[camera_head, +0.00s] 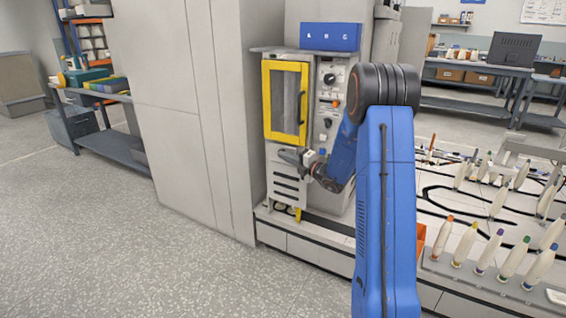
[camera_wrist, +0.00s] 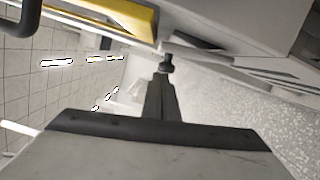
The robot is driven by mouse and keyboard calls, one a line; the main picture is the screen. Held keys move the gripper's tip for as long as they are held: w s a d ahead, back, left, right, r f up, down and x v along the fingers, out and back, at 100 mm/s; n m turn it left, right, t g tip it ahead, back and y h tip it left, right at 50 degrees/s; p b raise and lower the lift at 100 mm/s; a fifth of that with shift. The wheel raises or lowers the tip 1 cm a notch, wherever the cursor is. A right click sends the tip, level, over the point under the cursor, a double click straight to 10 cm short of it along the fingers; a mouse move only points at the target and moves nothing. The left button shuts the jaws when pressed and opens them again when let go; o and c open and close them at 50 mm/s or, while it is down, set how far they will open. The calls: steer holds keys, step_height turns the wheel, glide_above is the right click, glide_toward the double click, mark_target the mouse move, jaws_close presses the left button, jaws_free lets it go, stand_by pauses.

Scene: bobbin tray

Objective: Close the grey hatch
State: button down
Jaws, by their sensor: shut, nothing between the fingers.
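The grey hatch (camera_head: 287,188) appears to be the slotted light-grey panel low on the machine's front, below the yellow-framed door. In the wrist view a grey slotted surface (camera_wrist: 285,72) runs along the upper right, seemingly this same panel. My gripper (camera_head: 284,154) is at the hatch's upper part, just below the yellow door's bottom edge. In the wrist view my gripper (camera_wrist: 166,66) is shut and empty, its tips close to the grey front. I cannot tell whether it touches the hatch. My gripper hides part of the hatch's top, and how far the hatch stands open is unclear.
The yellow-framed door (camera_head: 285,101) with its dark handle is just above my gripper. A control panel (camera_head: 327,100) stands to its right. A tall grey cabinet (camera_head: 190,110) stands at left. Bobbins (camera_head: 510,257) line the right side. The floor in front is clear.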

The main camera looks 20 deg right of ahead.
steer(key=shift+w+d+r, duration=0.25)
steer(key=shift+d+r, duration=0.1)
steer(key=shift+r, duration=0.05)
steer(key=shift+d, duration=0.1)
stand_by(0.4)
